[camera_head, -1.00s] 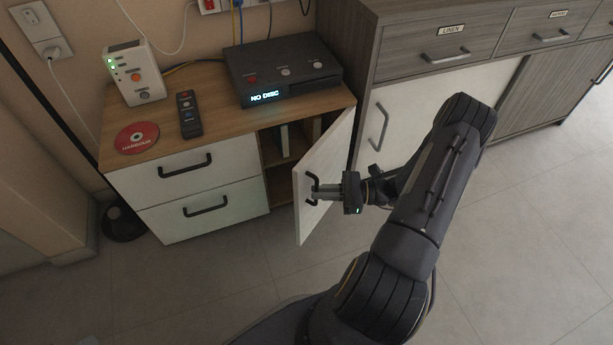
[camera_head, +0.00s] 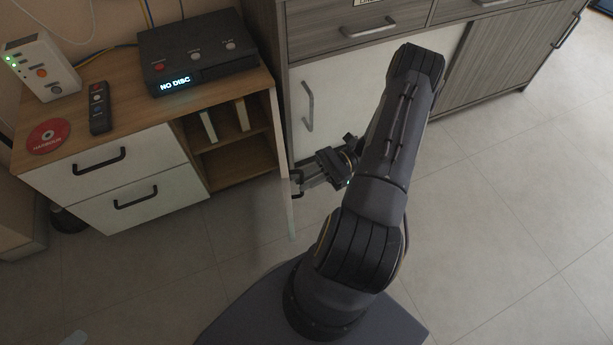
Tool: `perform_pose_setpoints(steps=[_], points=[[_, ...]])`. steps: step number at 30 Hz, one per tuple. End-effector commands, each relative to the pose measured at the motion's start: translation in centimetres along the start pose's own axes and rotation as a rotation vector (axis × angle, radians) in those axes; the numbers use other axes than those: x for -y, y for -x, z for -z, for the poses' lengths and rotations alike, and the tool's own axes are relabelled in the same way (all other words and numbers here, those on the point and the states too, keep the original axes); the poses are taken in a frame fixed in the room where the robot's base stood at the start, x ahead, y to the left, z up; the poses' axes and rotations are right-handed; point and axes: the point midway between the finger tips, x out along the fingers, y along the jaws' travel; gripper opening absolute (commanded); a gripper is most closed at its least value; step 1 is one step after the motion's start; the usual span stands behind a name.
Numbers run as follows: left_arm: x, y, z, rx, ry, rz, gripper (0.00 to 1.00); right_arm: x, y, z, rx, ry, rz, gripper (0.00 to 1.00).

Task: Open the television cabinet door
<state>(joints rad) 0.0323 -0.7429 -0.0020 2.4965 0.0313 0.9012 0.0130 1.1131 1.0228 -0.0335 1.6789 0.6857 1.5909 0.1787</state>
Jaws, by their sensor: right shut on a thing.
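The television cabinet (camera_head: 110,136) is a low unit with a wood top and white fronts, at the left. Its white door (camera_head: 284,170) stands swung wide open and is seen nearly edge-on. The open compartment (camera_head: 228,145) shows a shelf with several upright thin items. My right gripper (camera_head: 299,184) is at the door's outer face, shut on the black door handle (camera_head: 296,187), which is partly hidden by the fingers and the door. My left gripper is not in view.
A disc player (camera_head: 199,52), a remote (camera_head: 99,108), a red disc (camera_head: 48,136) and a white router (camera_head: 41,67) are on the cabinet top. A grey sideboard (camera_head: 334,66) with a white panel stands close to the right of the door. The tiled floor is clear.

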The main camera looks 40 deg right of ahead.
Motion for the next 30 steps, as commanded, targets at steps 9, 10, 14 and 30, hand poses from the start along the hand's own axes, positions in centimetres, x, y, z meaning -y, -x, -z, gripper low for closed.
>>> perform_pose_setpoints(steps=[9,10,14,30], points=[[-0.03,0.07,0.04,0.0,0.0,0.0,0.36,0.55,0.15,-0.09,-0.004,0.008,0.014,0.0],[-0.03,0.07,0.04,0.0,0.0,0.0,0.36,0.56,0.16,-0.09,-0.004,0.009,0.014,0.0],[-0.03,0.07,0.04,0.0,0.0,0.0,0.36,0.6,0.17,-0.1,-0.005,0.01,0.014,0.0],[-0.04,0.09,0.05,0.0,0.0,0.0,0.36,0.35,0.23,-0.06,-0.003,0.005,0.01,0.32]])
